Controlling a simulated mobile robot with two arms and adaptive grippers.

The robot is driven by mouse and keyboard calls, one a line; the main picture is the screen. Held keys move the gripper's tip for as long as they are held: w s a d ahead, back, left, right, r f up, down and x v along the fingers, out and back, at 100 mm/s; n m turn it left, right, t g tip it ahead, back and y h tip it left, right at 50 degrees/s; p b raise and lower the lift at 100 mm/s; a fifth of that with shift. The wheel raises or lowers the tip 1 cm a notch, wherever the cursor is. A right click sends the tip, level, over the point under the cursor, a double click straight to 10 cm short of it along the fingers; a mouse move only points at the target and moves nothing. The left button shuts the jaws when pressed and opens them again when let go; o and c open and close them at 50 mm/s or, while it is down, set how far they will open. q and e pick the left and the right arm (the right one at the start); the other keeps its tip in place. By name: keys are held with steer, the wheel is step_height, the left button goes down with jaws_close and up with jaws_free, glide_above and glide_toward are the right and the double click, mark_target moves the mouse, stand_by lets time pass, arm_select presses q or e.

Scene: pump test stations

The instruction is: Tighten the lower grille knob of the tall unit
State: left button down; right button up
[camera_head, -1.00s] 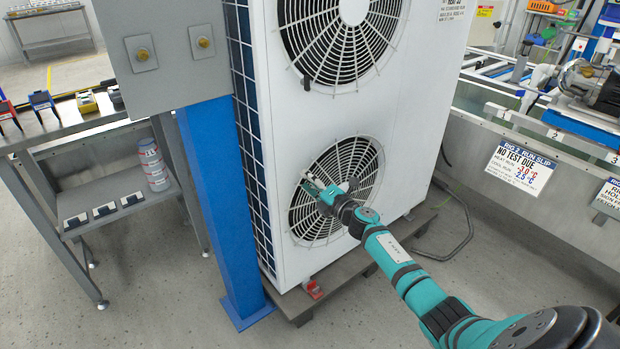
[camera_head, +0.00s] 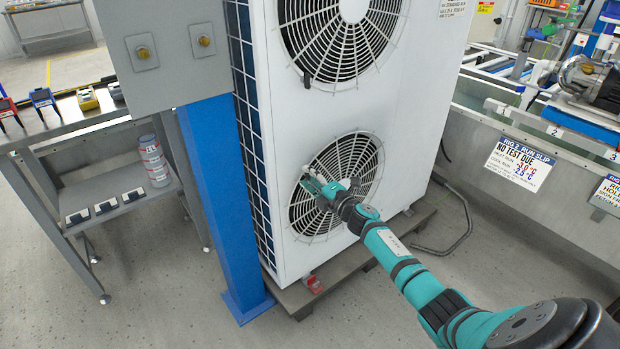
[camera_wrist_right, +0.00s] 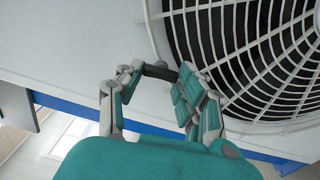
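The tall unit (camera_head: 410,130) is a white cabinet with two round fan grilles. The lower grille (camera_head: 350,165) has my right gripper (camera_head: 311,180) at its left edge. In the right wrist view, the lower grille knob (camera_wrist_right: 160,72) is a short dark bar beside the grille rim. The fingertips of my right gripper (camera_wrist_right: 158,75) sit at either end of it and appear closed on it. In the head view the gripper hides this knob. The upper grille (camera_head: 340,35) has a dark knob (camera_head: 306,81) at its lower left. My left gripper is out of view.
A blue post (camera_head: 220,190) with a grey panel (camera_head: 165,50) stands close left of the unit. The unit rests on a dark pallet (camera_head: 370,262) with a red item (camera_head: 314,285) at its front. A bench (camera_head: 60,135) is left; open floor lies in front.

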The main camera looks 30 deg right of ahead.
steer(key=o, duration=0.4)
steer(key=s, duration=0.8)
steer(key=s+d, duration=0.1)
steer(key=s, duration=0.3)
steer(key=shift+f, duration=0.15)
